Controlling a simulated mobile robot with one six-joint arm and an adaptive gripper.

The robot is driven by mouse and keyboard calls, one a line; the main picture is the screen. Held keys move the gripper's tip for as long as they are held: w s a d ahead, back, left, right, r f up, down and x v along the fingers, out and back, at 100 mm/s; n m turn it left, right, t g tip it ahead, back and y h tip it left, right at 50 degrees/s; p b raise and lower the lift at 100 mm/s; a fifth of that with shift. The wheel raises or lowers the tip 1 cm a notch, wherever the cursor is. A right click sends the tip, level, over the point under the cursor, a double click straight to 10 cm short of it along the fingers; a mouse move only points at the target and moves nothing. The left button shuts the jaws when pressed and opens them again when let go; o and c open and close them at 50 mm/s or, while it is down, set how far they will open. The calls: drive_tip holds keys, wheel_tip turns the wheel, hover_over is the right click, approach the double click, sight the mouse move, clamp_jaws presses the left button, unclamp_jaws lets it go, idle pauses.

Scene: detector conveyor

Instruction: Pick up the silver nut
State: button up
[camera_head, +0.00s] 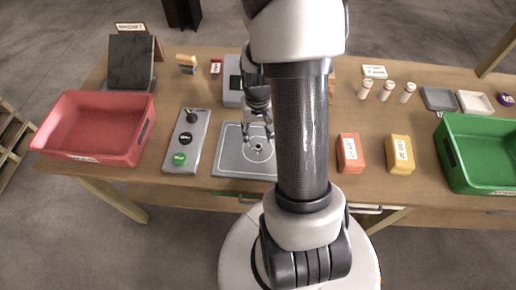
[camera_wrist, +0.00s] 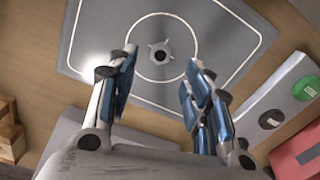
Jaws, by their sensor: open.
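A small silver piece with a dark centre and short points around it, which looks like the silver nut (camera_wrist: 159,52), sits inside the white circle on the grey plate (camera_wrist: 98,30). In the head view the nut (camera_head: 258,147) is small, on the same plate (camera_head: 229,163), close to my fingers. My gripper (camera_wrist: 163,64) is open, with its blue-padded fingers spread and nothing between them. In the head view my gripper (camera_head: 257,132) hangs over the plate, fingers down. The nut lies ahead of the fingertips in the wrist view and appears apart from them.
A control box (camera_head: 187,140) with a green button stands left of the plate. A red bin (camera_head: 75,153) is at the far left, a green bin (camera_head: 460,180) at the far right. Orange (camera_head: 350,153) and yellow (camera_head: 400,154) boxes stand right of my arm. A grey device (camera_head: 232,94) is behind the plate.

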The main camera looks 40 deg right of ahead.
sight(258, 146)
wheel_tip(258, 146, down, 5)
drive_tip(key=shift+s+f+b, duration=0.1)
drive_tip(key=shift+f+b, duration=0.1)
drive_tip(key=shift+b, duration=0.9)
drive_tip(key=shift+r, duration=0.1)
clamp_jaws()
